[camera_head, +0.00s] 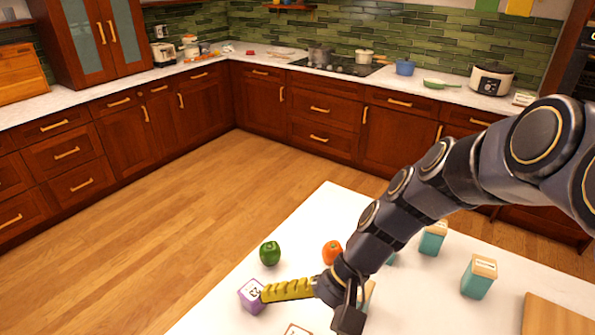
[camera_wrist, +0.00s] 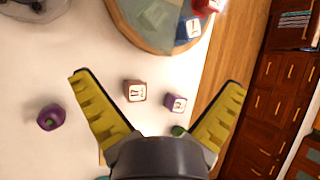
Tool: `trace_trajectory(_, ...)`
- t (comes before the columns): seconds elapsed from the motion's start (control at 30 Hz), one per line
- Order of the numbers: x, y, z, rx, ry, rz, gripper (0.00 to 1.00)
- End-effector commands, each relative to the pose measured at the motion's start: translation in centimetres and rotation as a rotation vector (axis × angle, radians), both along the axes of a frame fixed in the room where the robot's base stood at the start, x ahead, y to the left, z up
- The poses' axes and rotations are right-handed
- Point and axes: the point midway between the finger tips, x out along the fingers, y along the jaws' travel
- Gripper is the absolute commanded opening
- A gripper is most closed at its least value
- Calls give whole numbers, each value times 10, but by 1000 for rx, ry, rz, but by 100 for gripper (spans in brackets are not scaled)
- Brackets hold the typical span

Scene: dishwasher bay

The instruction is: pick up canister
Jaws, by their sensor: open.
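Several teal canisters with pale wooden lids stand upright on the white island in the camera_head view. One canister (camera_head: 478,277) is at the right, and another canister (camera_head: 433,238) stands behind it to the left. Parts of others show beside my arm, which hides most of them. My gripper (camera_head: 288,290) is over the island, left of the canisters, with its yellow finger reaching left. In the camera_wrist view my gripper (camera_wrist: 158,82) has its two yellow fingers spread wide with nothing held between them. I cannot make out a canister clearly in that view.
A purple cube (camera_head: 252,296) is close to the fingertip. A green pepper (camera_head: 270,253) and an orange pepper (camera_head: 332,252) lie behind it. A wooden board (camera_head: 555,318) is at the right. The camera_wrist view shows a red lettered cube (camera_wrist: 135,92) and a round board (camera_wrist: 140,32).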

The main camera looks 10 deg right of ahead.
Motion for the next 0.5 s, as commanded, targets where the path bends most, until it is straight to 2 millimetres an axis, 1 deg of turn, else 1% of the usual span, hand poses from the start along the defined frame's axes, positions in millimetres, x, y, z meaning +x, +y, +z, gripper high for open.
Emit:
trace_trajectory(0.03,17,-5,-6,60,34,-92,99)
trace_trajectory(0.1,39,-14,-14,139,76,-222,99)
trace_trajectory(0.17,57,-24,-23,206,117,-336,99)
trace_trajectory(0.2,69,-33,-29,249,144,-417,99)
trace_trajectory(0.27,87,-49,-40,312,180,-541,99)
trace_trajectory(0.3,97,-62,-49,353,206,-626,99)
trace_trajectory(0.37,110,-83,-64,413,249,-755,99)
trace_trajectory(0.4,117,-99,-75,450,276,-844,99)
trace_trajectory(0.47,125,-123,-93,503,315,-975,99)
trace_trajectory(0.5,128,-139,-105,536,341,-1055,99)
